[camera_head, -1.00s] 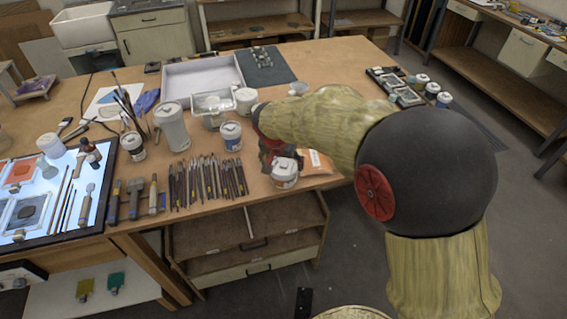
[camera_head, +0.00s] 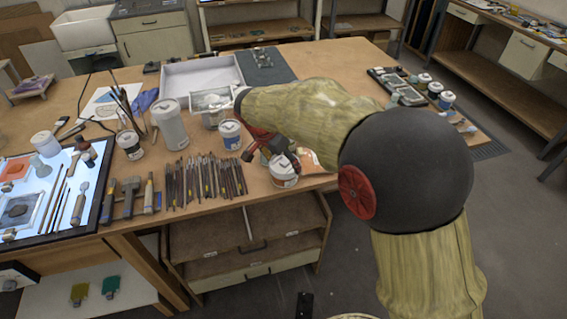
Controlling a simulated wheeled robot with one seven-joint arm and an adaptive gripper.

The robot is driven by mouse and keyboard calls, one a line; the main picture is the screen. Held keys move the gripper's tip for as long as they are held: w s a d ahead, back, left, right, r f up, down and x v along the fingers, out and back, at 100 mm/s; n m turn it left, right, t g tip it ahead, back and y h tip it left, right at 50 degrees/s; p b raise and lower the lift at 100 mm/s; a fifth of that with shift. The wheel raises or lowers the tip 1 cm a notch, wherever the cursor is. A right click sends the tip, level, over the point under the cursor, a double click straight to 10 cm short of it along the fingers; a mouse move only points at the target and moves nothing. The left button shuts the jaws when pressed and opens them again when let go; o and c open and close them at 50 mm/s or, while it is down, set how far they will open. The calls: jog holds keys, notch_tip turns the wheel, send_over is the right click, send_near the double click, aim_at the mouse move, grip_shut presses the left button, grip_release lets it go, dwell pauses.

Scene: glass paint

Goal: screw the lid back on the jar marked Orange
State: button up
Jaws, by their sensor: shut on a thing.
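A white jar (camera_head: 284,180) stands upright near the front edge of the table; its label is too small to read. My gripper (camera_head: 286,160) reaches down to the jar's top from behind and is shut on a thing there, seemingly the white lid. The fingers and arm hide much of that top, so I cannot tell how the lid sits on the jar.
An orange packet (camera_head: 311,161) lies just right of the jar. A white tray (camera_head: 188,74) stands farther back.

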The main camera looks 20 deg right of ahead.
jog(key=shift+f+m, duration=0.1)
jog(key=shift+m, duration=0.2)
jog(key=m+g, duration=0.1)
jog(key=m, duration=0.3)
jog(key=shift+w+g+h, duration=0.2)
jog(key=shift+g+h, duration=0.1)
jog(key=shift+g, duration=0.1)
jog(key=shift+m, duration=0.4)
jog(key=shift+m+g, duration=0.6)
jog(key=shift+m, duration=0.6)
jog(key=shift+m+p, duration=0.45)
jog(key=shift+m, duration=0.25)
jog(key=shift+w+m+g+p, duration=0.1)
jog(key=shift+m+g+p, duration=0.25)
jog(key=shift+m+g, duration=0.6)
jog(key=shift+m+t, duration=0.25)
jog(key=o, duration=1)
